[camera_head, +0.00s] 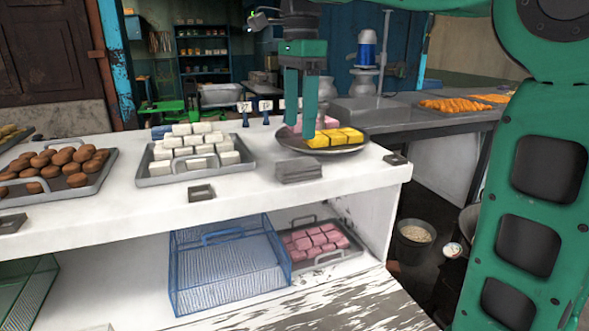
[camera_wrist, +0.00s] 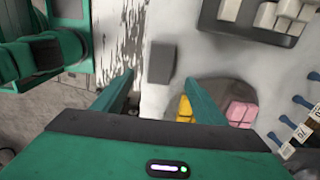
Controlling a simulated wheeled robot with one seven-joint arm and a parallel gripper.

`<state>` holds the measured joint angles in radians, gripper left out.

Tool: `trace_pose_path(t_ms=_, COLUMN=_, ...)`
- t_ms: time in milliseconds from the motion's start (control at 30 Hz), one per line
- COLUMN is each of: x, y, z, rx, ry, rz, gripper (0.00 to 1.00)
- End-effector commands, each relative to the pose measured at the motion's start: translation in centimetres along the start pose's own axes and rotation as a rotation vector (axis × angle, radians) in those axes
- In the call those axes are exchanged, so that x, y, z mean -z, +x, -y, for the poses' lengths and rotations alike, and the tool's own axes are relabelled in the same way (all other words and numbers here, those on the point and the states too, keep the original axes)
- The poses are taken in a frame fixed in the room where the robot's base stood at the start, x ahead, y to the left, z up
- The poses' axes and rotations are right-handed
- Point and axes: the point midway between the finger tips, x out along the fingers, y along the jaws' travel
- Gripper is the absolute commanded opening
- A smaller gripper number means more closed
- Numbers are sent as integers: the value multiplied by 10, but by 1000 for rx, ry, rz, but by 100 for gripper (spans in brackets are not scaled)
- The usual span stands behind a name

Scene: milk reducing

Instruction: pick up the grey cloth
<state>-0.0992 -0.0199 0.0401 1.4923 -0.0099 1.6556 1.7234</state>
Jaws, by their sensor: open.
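The grey cloth (camera_head: 298,170) lies folded in a small flat stack on the white counter, near its front edge. It sits just in front of the round plate with yellow and pink sweets. In the wrist view the cloth (camera_wrist: 161,63) is a grey rectangle beyond and between my fingertips. My gripper (camera_head: 300,131) is open and empty, with its fingers pointing down above the plate area in the head view. It also shows in the wrist view (camera_wrist: 160,78), apart from the cloth.
The round plate (camera_head: 350,147) holds yellow and pink blocks. A tray (camera_head: 195,176) of white sweets is left of the cloth, and a tray (camera_head: 88,187) of brown balls is farther left. A blue wire basket (camera_head: 225,272) is below.

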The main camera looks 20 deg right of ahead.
Motion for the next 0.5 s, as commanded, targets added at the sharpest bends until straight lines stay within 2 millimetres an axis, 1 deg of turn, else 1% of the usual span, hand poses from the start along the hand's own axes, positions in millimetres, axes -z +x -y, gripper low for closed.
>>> trace_pose_path(t_ms=33, x=0, y=9, z=-1, rx=-4, ry=0, rz=0, gripper=66)
trace_pose_path(t_ms=200, x=-1, y=21, z=1, rx=-2, ry=0, rz=0, gripper=66)
trace_pose_path(t_ms=333, x=-3, y=28, z=1, rx=-2, ry=-3, rz=-2, gripper=66)
trace_pose_path(t_ms=500, x=-3, y=32, z=2, rx=-1, ry=-5, rz=-3, gripper=66)
